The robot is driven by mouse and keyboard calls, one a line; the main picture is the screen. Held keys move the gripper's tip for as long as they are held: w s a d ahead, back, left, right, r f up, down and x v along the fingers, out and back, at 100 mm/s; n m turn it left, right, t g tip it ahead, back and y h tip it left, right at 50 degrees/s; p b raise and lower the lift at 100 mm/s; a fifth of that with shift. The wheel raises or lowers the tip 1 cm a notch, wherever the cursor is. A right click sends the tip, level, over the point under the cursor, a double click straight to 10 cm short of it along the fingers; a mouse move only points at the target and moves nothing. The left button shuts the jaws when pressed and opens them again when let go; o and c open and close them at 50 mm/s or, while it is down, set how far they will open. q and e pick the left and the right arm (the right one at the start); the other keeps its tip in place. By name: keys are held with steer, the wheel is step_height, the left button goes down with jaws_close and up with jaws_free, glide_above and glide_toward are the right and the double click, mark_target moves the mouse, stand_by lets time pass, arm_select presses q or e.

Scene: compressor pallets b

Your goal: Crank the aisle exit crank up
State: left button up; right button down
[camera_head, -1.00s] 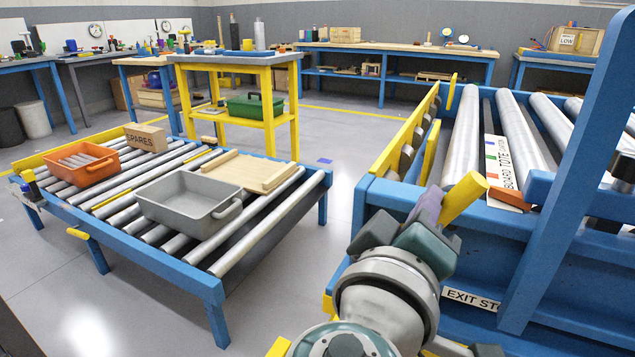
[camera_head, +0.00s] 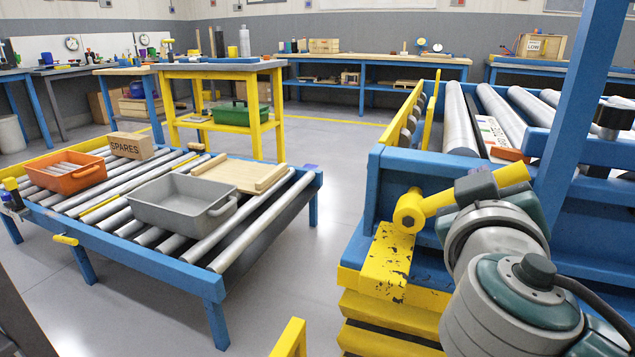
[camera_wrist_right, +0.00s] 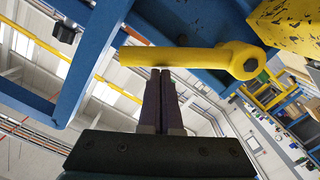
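The yellow crank (camera_head: 438,204) is at the near end of the blue roller conveyor frame, at the right in the head view. Its round hub is at the left and its arm slopes up to the right. In the right wrist view the crank (camera_wrist_right: 190,57) crosses as a bar with a ringed hub at its right end. My right gripper (camera_wrist_right: 162,72) has its two dark fingers together, tips at the bar's lower edge; whether they touch cannot be told. In the head view my right gripper (camera_head: 480,187) overlaps the crank arm and partly hides it. My left gripper is not in view.
A blue post (camera_head: 583,100) rises close to the right arm. A yellow, chipped block (camera_head: 388,262) stands below the hub. A lower roller table (camera_head: 140,255) with a grey bin (camera_head: 185,203) is at left. Open floor lies between it and the conveyor.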

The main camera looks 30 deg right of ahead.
step_height(320, 180, down, 6)
steer(key=s+d+m+b, duration=0.2)
steer(key=m+b, duration=0.4)
steer(key=b, duration=0.4)
steer(key=shift+s+d+r, duration=0.15)
steer(key=shift+d+r, duration=0.05)
steer(key=shift+r, duration=0.05)
